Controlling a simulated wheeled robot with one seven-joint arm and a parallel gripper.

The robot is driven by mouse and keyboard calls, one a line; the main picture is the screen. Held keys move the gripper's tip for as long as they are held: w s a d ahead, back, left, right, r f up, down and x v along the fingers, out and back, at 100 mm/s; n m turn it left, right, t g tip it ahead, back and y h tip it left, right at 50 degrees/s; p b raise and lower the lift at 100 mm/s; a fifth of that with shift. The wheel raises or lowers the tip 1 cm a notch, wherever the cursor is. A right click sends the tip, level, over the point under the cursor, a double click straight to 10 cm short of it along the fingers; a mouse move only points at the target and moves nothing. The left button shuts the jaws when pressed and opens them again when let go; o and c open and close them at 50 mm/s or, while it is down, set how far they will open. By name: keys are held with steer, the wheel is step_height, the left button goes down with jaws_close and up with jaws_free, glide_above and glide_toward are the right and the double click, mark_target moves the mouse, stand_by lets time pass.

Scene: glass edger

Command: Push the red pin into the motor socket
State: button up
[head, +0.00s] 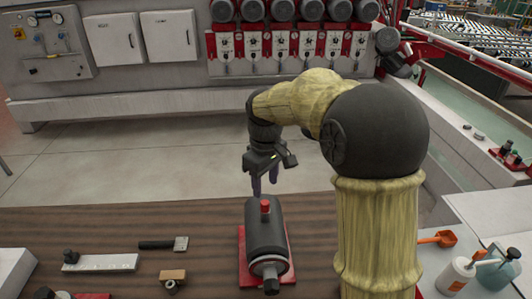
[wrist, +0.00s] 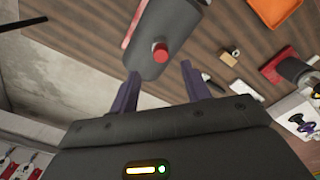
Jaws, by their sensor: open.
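The motor is a dark grey cylinder (head: 264,238) lying on a red base plate (head: 243,275) on the brown table. The red pin (head: 265,207) stands upright on top of the motor; how deep it sits in the socket cannot be told. In the wrist view the pin (wrist: 160,52) shows as a red round head on the motor (wrist: 165,28), just beyond the fingertips. My gripper (head: 264,190) is open and empty, with fingers pointing down, above the motor's far end. In the wrist view the fingers (wrist: 160,72) are spread apart, apparently clear of the pin.
A scraper (head: 163,244), a small wooden block (head: 173,276) and a pale bar (head: 100,263) lie left of the motor. An orange scoop (head: 438,239) and a white bottle (head: 456,275) are at the right. The table between scraper and motor is clear.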

step_height(320, 180, up, 10)
steer(key=shift+r+b, duration=0.15)
steer(key=shift+b, duration=0.3)
stand_by(0.4)
steer(key=s+d+f+m+t, duration=0.1)
steer(key=s+d+f+m, duration=0.3)
steer(key=s+f, duration=0.4)
steer(key=s+d+f+m+t, duration=0.1)
steer(key=s+d+f+m, duration=0.4)
steer(key=s+f, duration=0.3)
step_height(320, 180, down, 5)
steer(key=shift+d+r+t, duration=0.2)
steer(key=shift+d+t, duration=0.1)
steer(key=shift+d, duration=0.4)
